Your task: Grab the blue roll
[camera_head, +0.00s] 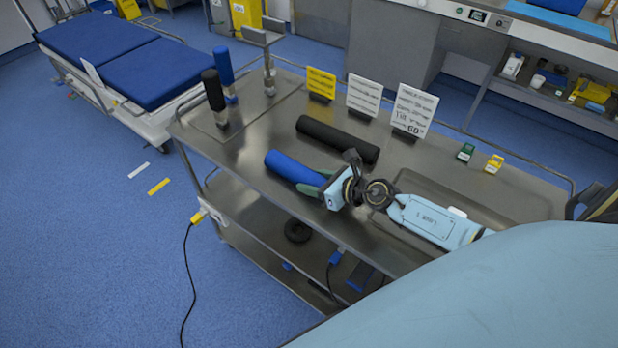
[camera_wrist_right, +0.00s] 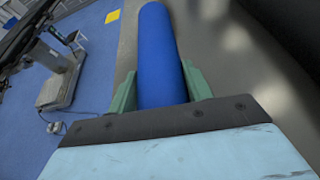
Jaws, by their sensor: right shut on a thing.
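The blue roll (camera_head: 290,168) lies on the steel trolley table (camera_head: 240,150), near its front edge, in the head view. My right gripper (camera_head: 312,188) reaches it from the right and is shut around its near end. In the right wrist view the blue roll (camera_wrist_right: 160,55) runs away from the camera between the two green fingers (camera_wrist_right: 161,95), one on each side. The end of the roll nearest the palm is hidden by the gripper. My left gripper is not in view.
A black roll (camera_head: 338,139) lies just behind the blue one. Upright blue (camera_head: 223,66) and black (camera_head: 212,90) rolls stand at the table's left end. Sign cards (camera_head: 364,97) stand along the back. A shallow tray (camera_head: 480,190) lies under my right arm.

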